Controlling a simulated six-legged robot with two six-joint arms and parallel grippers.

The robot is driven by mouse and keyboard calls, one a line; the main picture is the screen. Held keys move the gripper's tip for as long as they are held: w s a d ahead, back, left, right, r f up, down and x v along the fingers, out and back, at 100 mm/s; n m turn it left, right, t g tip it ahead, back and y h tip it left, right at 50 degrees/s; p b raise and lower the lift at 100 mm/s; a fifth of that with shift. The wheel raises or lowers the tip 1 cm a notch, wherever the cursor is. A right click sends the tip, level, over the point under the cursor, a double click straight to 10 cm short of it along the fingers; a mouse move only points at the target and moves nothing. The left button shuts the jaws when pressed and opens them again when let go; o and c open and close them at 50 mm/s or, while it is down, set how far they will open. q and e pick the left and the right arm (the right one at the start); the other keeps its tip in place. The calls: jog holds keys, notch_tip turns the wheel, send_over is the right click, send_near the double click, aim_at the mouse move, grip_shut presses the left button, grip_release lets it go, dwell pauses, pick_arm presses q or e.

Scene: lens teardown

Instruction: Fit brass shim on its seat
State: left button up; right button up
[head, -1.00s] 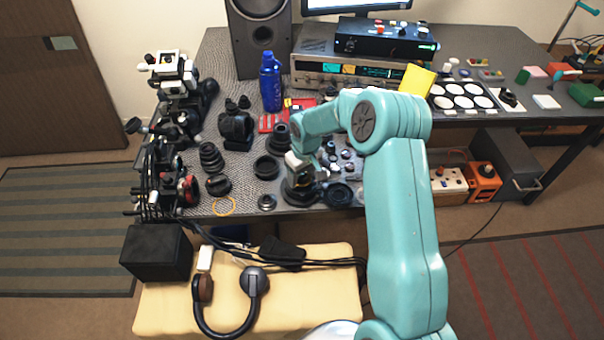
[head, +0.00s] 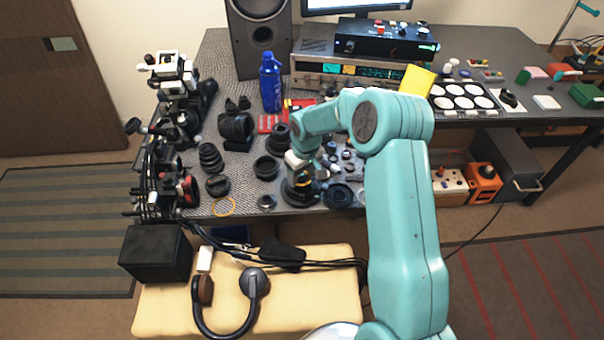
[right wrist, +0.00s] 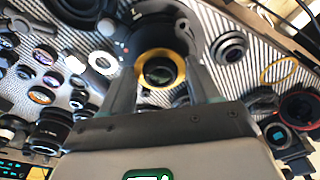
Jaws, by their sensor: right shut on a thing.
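The brass shim (right wrist: 141,69) is a thin gold ring in the right wrist view. My right gripper (right wrist: 163,77) is shut on it, with one finger on each side of the ring. A dark lens part with a round glass shows through the ring's opening. A black lens body (right wrist: 158,32) lies just beyond the ring; whether the ring touches it I cannot tell. In the head view, my right gripper (head: 301,178) points down over the black round base (head: 299,196) near the table's front edge. The ring's seat is not clearly visible. My left gripper is out of view.
A thin yellow ring (head: 223,206) lies flat at the table's front left. Black lens barrels (head: 211,158) stand left of my gripper, with a dark ring (head: 266,168) nearer it. Small lens parts crowd its right side. A padded bench (head: 300,300) stands in front.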

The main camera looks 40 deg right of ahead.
jog(key=shift+f+b, duration=0.2)
jog(key=shift+b, duration=0.3)
dwell(0.9)
jog(key=o, duration=1.3)
jog(key=shift+c, duration=0.2)
jog(key=shift+r, duration=0.1)
jog(key=shift+r+p, duration=2.05)
jog(key=shift+r, duration=1.4)
